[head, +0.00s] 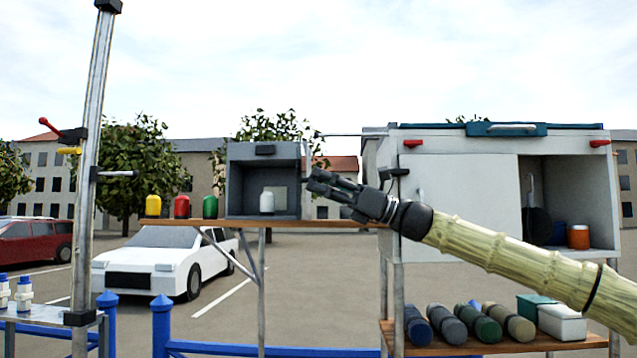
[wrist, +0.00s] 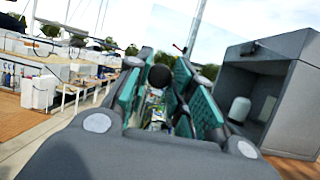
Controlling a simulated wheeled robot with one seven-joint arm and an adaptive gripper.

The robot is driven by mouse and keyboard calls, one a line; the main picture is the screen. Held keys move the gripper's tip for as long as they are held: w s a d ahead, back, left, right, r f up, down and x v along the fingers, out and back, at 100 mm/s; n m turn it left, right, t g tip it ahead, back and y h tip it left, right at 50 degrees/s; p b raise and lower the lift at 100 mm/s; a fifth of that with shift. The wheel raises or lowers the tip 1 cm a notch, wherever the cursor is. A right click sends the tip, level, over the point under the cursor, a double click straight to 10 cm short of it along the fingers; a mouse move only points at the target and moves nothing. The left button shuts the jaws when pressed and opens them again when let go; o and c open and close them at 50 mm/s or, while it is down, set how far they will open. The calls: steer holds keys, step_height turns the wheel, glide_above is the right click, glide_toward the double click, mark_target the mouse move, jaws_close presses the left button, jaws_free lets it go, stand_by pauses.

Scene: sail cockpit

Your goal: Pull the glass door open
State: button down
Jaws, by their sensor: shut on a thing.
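The grey cabinet (head: 234,190) stands on a shelf with a white bottle (head: 267,203) inside. It also shows at the right of the wrist view (wrist: 272,62). My gripper (head: 313,180) is at the cabinet's right front edge. In the wrist view, my gripper's fingers (wrist: 160,85) are closed around a dark round knob (wrist: 160,76), which seems to be the glass door's handle. The glass itself is hard to make out; a faint pale edge crosses the sky above the fingers. I cannot tell the door's exact angle.
Yellow, red and green bottles (head: 182,207) stand left of the cabinet on the shelf (head: 330,224). A larger white cabinet (head: 460,190) stands to the right, behind my arm. A metal mast (head: 92,150) rises at the left.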

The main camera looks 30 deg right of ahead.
steer(key=shift+d+r, duration=0.1)
steer(key=shift+r, duration=0.1)
steer(key=c, duration=1.3)
jaws_free()
steer(key=shift+o, duration=0.2)
steer(key=shift+w+f, duration=0.1)
steer(key=shift+f, duration=0.05)
steer(key=v, duration=1.2)
steer(key=shift+f, duration=0.1)
